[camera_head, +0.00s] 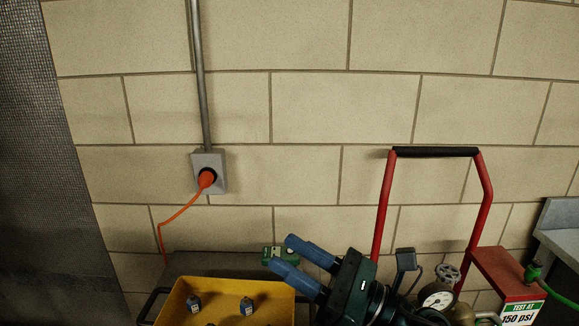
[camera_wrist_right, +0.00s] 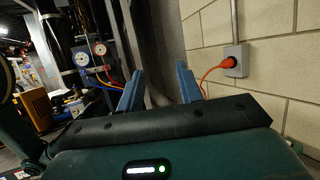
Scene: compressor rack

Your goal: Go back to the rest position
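My right gripper (camera_head: 281,252) comes in from the lower middle of the head view, with its two blue fingers pointing up and left. The fingers are apart, and in the right wrist view the gripper (camera_wrist_right: 157,88) is open with nothing held between them. A small green item (camera_head: 268,256) shows around the fingertips in the head view. I cannot tell how far behind them it is. My left gripper is in neither view.
A yellow bin (camera_head: 223,294) holding small dark items stands left of the gripper. A red-handled compressor (camera_head: 480,215) with a gauge (camera_head: 438,299) stands right. An orange plug (camera_head: 207,177) sits in the wall outlet (camera_head: 208,158). Hoses and gauges (camera_wrist_right: 90,53) show in the wrist view.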

